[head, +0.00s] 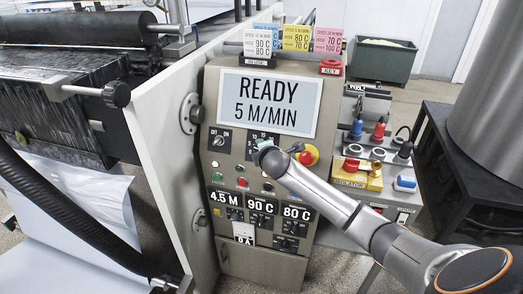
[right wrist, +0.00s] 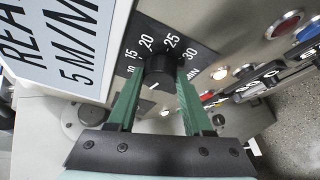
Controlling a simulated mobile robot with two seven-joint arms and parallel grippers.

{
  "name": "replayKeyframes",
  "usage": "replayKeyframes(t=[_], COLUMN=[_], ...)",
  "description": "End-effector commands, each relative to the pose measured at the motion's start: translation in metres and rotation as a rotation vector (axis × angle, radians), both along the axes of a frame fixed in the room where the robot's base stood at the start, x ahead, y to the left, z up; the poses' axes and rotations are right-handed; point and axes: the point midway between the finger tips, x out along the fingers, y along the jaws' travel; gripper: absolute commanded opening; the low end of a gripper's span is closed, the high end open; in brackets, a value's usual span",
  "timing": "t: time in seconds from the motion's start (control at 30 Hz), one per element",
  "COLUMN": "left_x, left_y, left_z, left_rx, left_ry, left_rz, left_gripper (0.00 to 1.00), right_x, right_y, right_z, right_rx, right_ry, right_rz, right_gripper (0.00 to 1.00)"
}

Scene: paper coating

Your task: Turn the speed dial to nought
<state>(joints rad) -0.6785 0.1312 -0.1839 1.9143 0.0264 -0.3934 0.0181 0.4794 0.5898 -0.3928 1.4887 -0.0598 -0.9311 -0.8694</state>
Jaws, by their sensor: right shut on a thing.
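The speed dial is a black round knob (right wrist: 160,68) on a dark plate with white numbers; 15, 20, 25 and 30 are readable around its upper side. A short white mark shows on the lower part of its face. My right gripper (right wrist: 160,77) has its two green fingers on either side of the knob and is shut on it. In the head view my right gripper (head: 262,148) is at the panel just under the display and covers most of the dial. The display (head: 268,101) reads READY, 5 M/MIN. My left gripper is not in view.
A red mushroom button on a yellow base (head: 307,154) is close to the right of my gripper. An OFF/ON switch (head: 219,140) is to the left. Readouts of 4.5 M, 90 C and 80 C (head: 262,206) are below. A side shelf holds a yellow isolator block (head: 357,178).

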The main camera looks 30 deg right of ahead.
Motion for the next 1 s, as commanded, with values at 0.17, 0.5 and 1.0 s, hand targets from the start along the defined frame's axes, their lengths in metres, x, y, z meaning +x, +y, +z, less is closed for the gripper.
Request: replayKeyframes(t=[0.17,0.5,1.0], left_x=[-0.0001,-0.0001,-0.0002], left_y=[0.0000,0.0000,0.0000], left_z=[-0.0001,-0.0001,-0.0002], left_rx=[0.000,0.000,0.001], left_ry=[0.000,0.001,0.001], left_rz=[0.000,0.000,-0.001], left_gripper=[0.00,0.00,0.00], right_x=[0.0010,0.0026,0.0035], right_y=[-0.0015,-0.0007,0.0005], right_z=[0.0018,0.0035,0.0034], right_rx=[-0.103,-0.284,-0.434], right_ry=[0.119,0.333,0.513], right_rz=[0.067,0.191,0.296], right_gripper=[0.00,0.00,0.00])
